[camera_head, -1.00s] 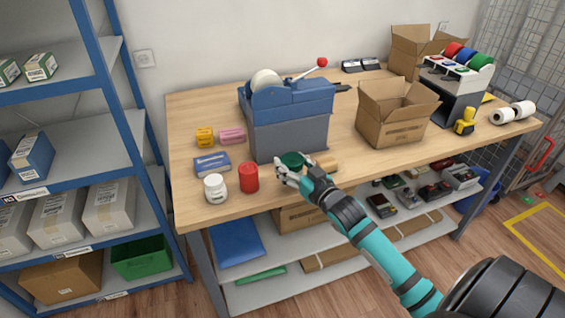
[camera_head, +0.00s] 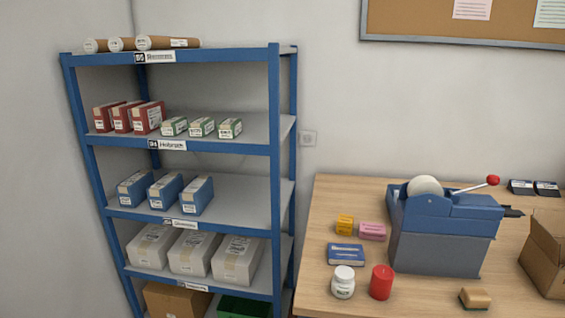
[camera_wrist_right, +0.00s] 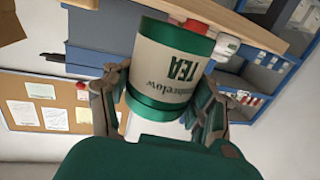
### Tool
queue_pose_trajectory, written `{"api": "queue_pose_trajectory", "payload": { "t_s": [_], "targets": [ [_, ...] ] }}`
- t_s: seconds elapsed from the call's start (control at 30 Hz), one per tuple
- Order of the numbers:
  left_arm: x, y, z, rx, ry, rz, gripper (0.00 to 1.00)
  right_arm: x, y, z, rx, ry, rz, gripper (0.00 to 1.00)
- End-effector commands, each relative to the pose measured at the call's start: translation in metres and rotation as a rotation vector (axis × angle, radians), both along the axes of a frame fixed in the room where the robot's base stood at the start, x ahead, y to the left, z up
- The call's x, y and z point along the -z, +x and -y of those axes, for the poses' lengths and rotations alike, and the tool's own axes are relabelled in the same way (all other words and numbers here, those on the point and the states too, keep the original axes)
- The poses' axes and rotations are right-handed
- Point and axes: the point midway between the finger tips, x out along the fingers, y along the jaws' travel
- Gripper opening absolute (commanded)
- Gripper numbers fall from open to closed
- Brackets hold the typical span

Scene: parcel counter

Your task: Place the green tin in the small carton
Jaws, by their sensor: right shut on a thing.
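The green tin (camera_wrist_right: 170,62), a cream tin with green bands and the word TEA, fills the middle of the right wrist view. My right gripper (camera_wrist_right: 157,98) is shut on it, with one finger on each side. The tin is off the counter and looks upside down in this view. Neither gripper shows in the head view. An open brown carton (camera_head: 545,252) stands on the counter and is cut off by the right edge of the head view. I cannot tell whether it is the small carton.
A blue tape machine (camera_head: 440,235) stands on the counter (camera_head: 320,225). A blue-framed shelf (camera_head: 190,220) with boxes stands left.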

Motion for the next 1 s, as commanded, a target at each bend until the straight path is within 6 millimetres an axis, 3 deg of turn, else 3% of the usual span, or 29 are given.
{"api": "queue_pose_trajectory", "payload": {
  "t_s": [0.13, 0.3, 0.5, 0.77, 0.87, 1.0],
  "targets": [
    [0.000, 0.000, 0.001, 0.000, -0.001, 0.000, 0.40, 0.020, -0.026, -0.065, -0.021, 0.012, -0.015, 0.20],
    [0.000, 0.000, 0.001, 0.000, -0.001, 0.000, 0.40, 0.015, -0.048, -0.127, -0.028, 0.015, 0.001, 0.20],
    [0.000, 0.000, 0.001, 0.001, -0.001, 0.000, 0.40, 0.002, -0.058, -0.157, -0.021, 0.009, 0.021, 0.20],
    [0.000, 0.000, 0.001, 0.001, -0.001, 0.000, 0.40, 0.004, -0.056, -0.154, -0.026, 0.001, 0.020, 0.20],
    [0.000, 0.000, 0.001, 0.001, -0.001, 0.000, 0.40, 0.012, -0.049, -0.133, -0.034, -0.007, 0.009, 0.20],
    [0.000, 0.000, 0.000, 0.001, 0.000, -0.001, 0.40, 0.019, -0.029, -0.078, -0.032, -0.016, -0.008, 0.20]
  ]
}}
